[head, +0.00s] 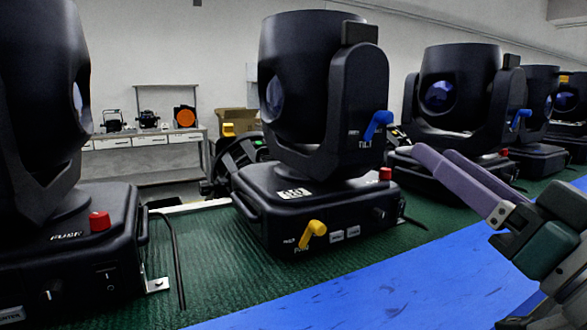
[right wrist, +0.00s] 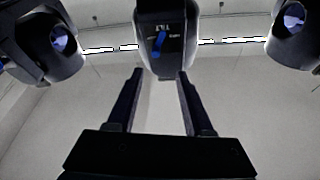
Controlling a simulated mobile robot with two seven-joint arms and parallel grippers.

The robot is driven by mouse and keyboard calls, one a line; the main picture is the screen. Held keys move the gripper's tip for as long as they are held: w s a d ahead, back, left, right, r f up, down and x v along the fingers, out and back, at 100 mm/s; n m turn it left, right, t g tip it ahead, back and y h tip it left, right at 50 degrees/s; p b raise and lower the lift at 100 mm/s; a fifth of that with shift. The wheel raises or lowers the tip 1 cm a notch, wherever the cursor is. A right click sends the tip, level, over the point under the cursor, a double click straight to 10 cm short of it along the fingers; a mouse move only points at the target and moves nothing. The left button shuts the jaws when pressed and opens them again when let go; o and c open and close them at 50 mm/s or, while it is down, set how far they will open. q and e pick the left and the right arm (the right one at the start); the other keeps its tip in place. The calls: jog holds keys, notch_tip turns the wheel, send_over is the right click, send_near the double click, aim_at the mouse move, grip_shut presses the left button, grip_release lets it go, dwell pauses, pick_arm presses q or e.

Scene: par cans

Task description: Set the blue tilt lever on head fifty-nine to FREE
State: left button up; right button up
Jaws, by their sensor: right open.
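The middle moving head (head: 293,80) stands upright on its base, with a white number label (head: 293,193) too blurred to read surely. Its blue tilt lever (head: 377,124) is on the side of the yoke and slants up to the right, above the TILT marking; the small position words are hard to read. My right gripper (head: 434,153) is open and empty, to the right of the lever and apart from it. In the right wrist view the blue lever (right wrist: 159,43) shows beyond and between the spread fingertips (right wrist: 160,74). My left gripper is out of view.
The same base carries a yellow lever (head: 313,233) and a red knob (head: 385,174). A neighbouring head (head: 457,85) with its own blue lever (head: 521,117) stands to the right. Another head (head: 40,100) is close at left. The blue strip (head: 400,285) in front is clear.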

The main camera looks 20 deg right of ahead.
aim_at(390, 119)
jog(key=shift+t, duration=0.3)
jog(key=x, duration=0.6)
jog(key=d+p+x, duration=0.1)
jog(key=x, duration=0.3)
jog(key=shift+w+f, duration=0.1)
jog(key=shift+f, duration=0.1)
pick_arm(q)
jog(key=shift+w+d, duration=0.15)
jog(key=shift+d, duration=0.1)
pick_arm(e)
grip_shut()
